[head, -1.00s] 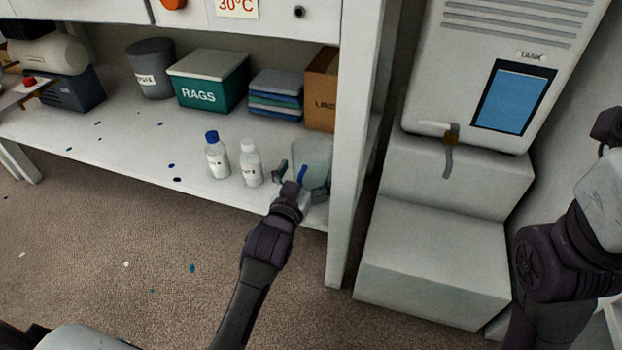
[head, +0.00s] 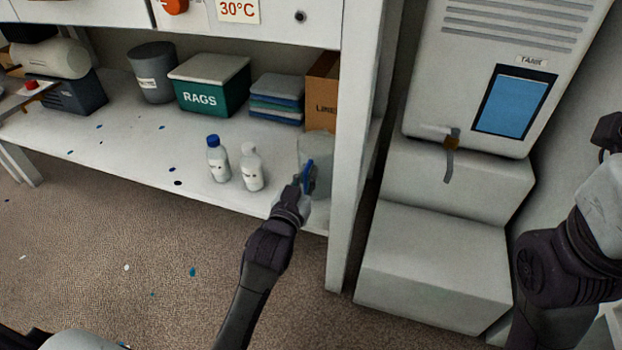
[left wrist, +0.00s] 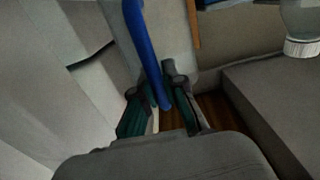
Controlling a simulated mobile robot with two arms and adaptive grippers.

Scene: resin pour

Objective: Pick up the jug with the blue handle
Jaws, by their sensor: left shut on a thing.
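The jug with the blue handle is a pale, translucent jug (head: 321,150) upright at the right end of the lower shelf, next to the white post. Its blue handle (head: 309,174) faces me. My left gripper (head: 303,187) is at the handle and shut on it. In the left wrist view the blue handle (left wrist: 146,45) runs down between the two fingers of my left gripper (left wrist: 155,92), with the jug's pale wall (left wrist: 173,35) behind.
A blue-capped bottle (head: 217,160) and a white-capped bottle (head: 250,168) stand left of the jug. Behind are a cardboard box (head: 321,92), folded cloths (head: 276,98) and a green RAGS box (head: 208,88). The white post (head: 352,150) is close on the right; a tank (head: 480,80) stands beyond.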

